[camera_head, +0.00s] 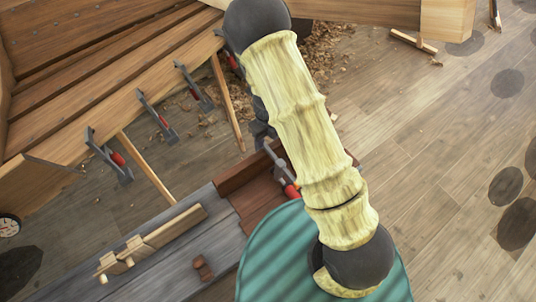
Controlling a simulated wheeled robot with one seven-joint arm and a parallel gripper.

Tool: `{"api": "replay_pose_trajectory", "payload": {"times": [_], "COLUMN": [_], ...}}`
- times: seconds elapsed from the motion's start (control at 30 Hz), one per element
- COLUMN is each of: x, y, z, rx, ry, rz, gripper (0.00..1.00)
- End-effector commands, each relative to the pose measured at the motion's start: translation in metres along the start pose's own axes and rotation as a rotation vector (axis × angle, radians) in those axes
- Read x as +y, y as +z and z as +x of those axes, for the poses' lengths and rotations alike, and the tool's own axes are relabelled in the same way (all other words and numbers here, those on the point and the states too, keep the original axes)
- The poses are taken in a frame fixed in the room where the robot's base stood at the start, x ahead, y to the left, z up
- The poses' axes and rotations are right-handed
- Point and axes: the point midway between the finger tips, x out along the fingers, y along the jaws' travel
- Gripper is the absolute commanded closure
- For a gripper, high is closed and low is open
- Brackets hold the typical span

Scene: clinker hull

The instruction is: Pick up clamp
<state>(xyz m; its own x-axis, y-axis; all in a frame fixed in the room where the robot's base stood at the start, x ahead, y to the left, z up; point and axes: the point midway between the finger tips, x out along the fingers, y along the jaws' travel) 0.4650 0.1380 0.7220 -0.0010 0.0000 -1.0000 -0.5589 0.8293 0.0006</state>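Several grey clamps with red handles grip the lower edge of the wooden planked hull: one at the left (108,158), one in the middle (157,116) and one further right (193,87). Another clamp (281,172) with a red handle shows beside my arm, by the reddish-brown end of the bench, and is partly hidden by the arm. My arm's pale yellow sleeve crosses the middle of the view. My gripper (262,127) seems to be the dark shape just left of the arm, above this clamp. Its fingers are mostly hidden, and I cannot tell whether it touches the clamp.
Thin wooden props (228,103) stand under the hull (90,75). Shavings (335,45) litter the floor behind. The plank floor at right is mostly clear.

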Motion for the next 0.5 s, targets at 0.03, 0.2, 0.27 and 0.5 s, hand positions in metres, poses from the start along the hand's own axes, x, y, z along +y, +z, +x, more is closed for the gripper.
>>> {"api": "replay_pose_trajectory", "payload": {"times": [0.03, 0.2, 0.27, 0.5], "x": [-0.0005, -0.0002, -0.0002, -0.0007], "y": [-0.0005, 0.0, 0.0001, 0.0003], "z": [0.0088, 0.0162, 0.0158, 0.0184], "rx": [0.002, 0.0, -0.001, 0.0], "ry": [0.0, 0.0, -0.001, -0.001], "rz": [0.001, 0.0, -0.001, -0.001], "gripper": [0.62, 0.62, 0.62, 0.62]}}
